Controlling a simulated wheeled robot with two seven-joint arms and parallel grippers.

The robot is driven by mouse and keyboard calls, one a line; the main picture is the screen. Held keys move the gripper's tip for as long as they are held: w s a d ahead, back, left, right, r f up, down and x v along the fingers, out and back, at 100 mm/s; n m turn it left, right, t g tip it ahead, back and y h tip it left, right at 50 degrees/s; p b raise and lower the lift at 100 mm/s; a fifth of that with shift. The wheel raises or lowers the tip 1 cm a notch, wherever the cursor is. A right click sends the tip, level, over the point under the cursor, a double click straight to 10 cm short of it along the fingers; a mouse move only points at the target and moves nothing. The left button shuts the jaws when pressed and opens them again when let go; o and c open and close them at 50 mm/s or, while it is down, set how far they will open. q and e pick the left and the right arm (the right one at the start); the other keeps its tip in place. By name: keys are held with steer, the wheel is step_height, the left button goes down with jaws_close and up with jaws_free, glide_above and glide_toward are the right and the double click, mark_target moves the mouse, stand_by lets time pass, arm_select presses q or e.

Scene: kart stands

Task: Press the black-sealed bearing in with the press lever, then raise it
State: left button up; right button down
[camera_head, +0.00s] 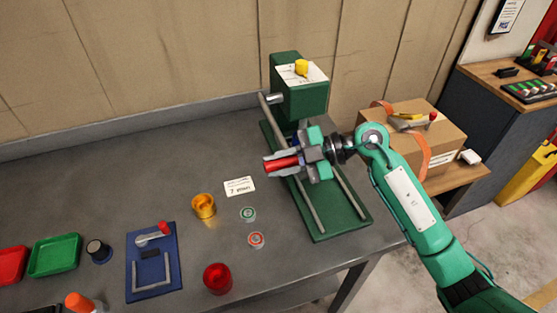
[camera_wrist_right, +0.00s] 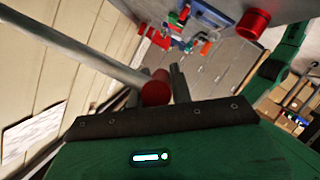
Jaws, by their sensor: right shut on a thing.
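The green press (camera_head: 287,88) stands at the back right of the grey table, with a green base and metal rails. My right gripper (camera_head: 284,160) is in front of the press, shut on the red grip of the press lever (camera_head: 279,164). In the right wrist view the red grip (camera_wrist_right: 156,88) sits between the two fingers, and the lever's metal rod (camera_wrist_right: 75,50) runs to the upper left. I cannot make out the black-sealed bearing; my gripper covers part of the press. My left gripper is not in view.
A green-marked ring (camera_head: 248,214) and a red-marked ring (camera_head: 257,240) lie left of the press base. A yellow cup (camera_head: 204,206), red cup (camera_head: 217,279), blue fixture (camera_head: 153,265) and green tray (camera_head: 54,256) stand further left. A cardboard box (camera_head: 405,128) is at right.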

steer(key=r+m+p, duration=0.1)
steer(key=r+p, duration=0.1)
steer(key=p, duration=0.2)
steer(key=r+m+g+p, duration=0.1)
steer(key=r+p, duration=0.2)
steer(key=p, duration=0.1)
steer(key=w+r+p, duration=0.1)
steer(key=r+p, duration=0.2)
steer(key=p, duration=0.1)
steer(key=shift+w+a+r+m+g+h, duration=0.1)
steer(key=shift+a+r+m+g+h, duration=0.05)
steer(key=shift+r+m+g+h, duration=0.2)
steer(key=shift+w+a+r+p, duration=0.1)
steer(key=shift+w+r+p, duration=0.15)
steer(key=shift+r+p, duration=0.3)
steer(key=shift+w+a+r+p, duration=0.1)
steer(key=shift+w+r+p, duration=0.15)
steer(key=shift+r+p, duration=0.3)
steer(key=c, duration=1.3)
jaws_free()
steer(key=shift+c, duration=0.2)
steer(key=shift+o, duration=0.4)
steer(key=shift+w, duration=0.1)
steer(key=shift+d+f, duration=0.1)
